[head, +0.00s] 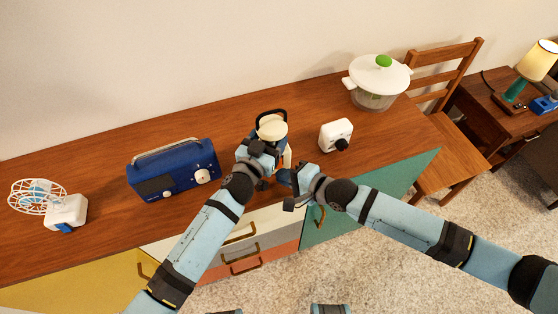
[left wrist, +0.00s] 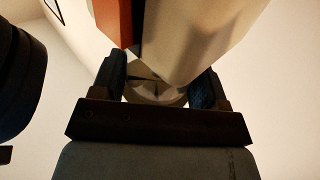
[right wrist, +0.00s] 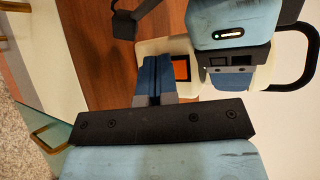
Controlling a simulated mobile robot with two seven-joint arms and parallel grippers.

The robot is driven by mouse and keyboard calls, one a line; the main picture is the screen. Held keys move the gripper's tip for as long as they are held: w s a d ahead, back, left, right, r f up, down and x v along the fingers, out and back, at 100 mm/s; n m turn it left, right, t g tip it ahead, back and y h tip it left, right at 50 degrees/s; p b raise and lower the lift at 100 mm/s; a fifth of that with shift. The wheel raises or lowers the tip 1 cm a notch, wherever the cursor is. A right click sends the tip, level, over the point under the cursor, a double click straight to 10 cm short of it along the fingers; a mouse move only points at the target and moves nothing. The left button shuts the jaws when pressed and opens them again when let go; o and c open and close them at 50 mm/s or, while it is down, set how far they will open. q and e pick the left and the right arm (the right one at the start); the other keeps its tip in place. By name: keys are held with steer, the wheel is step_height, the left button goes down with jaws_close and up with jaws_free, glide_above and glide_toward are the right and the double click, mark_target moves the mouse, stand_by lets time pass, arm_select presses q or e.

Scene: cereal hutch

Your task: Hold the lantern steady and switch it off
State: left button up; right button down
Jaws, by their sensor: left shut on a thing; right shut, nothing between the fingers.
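The lantern (head: 272,129) stands on the wooden hutch top, with a cream top and a dark loop handle. My left gripper (head: 262,160) is shut on its body and hides much of it. In the left wrist view the cream lantern body (left wrist: 195,35) sits between the fingers (left wrist: 160,82). My right gripper (head: 286,177) is shut and empty at the lantern's lower front right. In the right wrist view its closed fingertips (right wrist: 155,66) are just left of an orange-red square switch (right wrist: 181,68) on the cream body. I cannot tell whether they touch it.
A blue radio (head: 173,169) and a white fan (head: 62,210) stand to the left. A white timer-like box (head: 336,135) stands close on the right, with a lidded pot (head: 378,84) behind it. Drawers (head: 238,245) are below the front edge.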

steer(key=s, duration=0.1)
steer(key=s+d, duration=0.1)
steer(key=s, duration=0.2)
steer(key=shift+s+d+f, duration=0.2)
steer(key=shift+f, duration=0.1)
arm_select(q)
steer(key=o, duration=1.3)
steer(key=shift+c, duration=0.2)
